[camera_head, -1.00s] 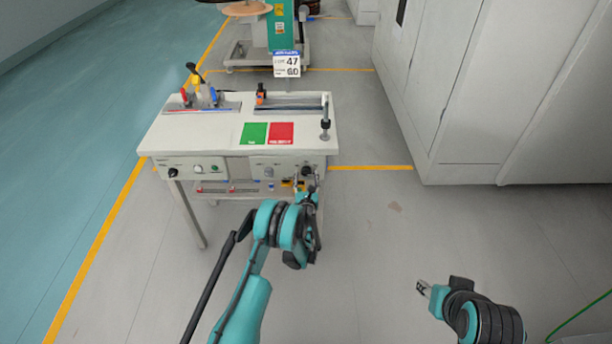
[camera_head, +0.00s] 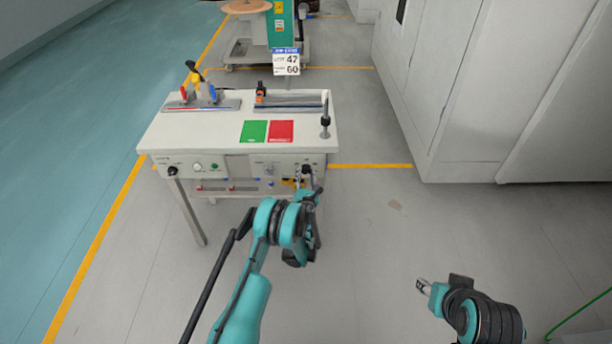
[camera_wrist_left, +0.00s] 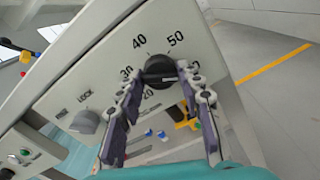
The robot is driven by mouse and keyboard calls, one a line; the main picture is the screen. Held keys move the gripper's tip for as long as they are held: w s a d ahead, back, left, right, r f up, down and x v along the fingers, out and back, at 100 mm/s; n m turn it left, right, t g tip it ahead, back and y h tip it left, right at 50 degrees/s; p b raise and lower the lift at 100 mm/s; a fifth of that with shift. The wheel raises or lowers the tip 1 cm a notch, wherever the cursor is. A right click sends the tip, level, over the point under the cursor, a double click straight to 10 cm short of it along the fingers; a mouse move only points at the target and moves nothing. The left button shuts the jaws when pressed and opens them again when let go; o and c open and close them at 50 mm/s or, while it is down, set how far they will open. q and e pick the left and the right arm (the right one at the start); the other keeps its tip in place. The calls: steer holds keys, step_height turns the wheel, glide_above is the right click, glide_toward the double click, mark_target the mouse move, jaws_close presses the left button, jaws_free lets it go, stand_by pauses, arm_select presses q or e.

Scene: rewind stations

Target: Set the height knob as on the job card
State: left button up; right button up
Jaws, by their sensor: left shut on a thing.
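The black height knob (camera_wrist_left: 160,70) is on the front panel of the white table, with a dial marked 20, 30, 40 and 50 around it; it also shows at the panel's right end in the head view (camera_head: 307,169). My left gripper (camera_wrist_left: 159,74) is shut on the knob, one finger on each side. It is small at the panel in the head view (camera_head: 308,186). The knob's pointer is too unclear to read. The job card (camera_head: 286,62) shows 47 above 60. My right gripper (camera_head: 421,286) hangs away from the table, too small to read.
A grey LOCK knob (camera_wrist_left: 86,121) sits left of the height knob. Green (camera_head: 254,131) and red (camera_head: 281,131) patches and an upright post (camera_head: 325,120) are on the tabletop. A tall white cabinet (camera_head: 460,90) stands at the right. The floor in front is clear.

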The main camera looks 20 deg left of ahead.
arm_select(q)
steer(key=o, duration=1.1)
steer(key=shift+o, duration=0.2)
step_height(320, 180, up, 10)
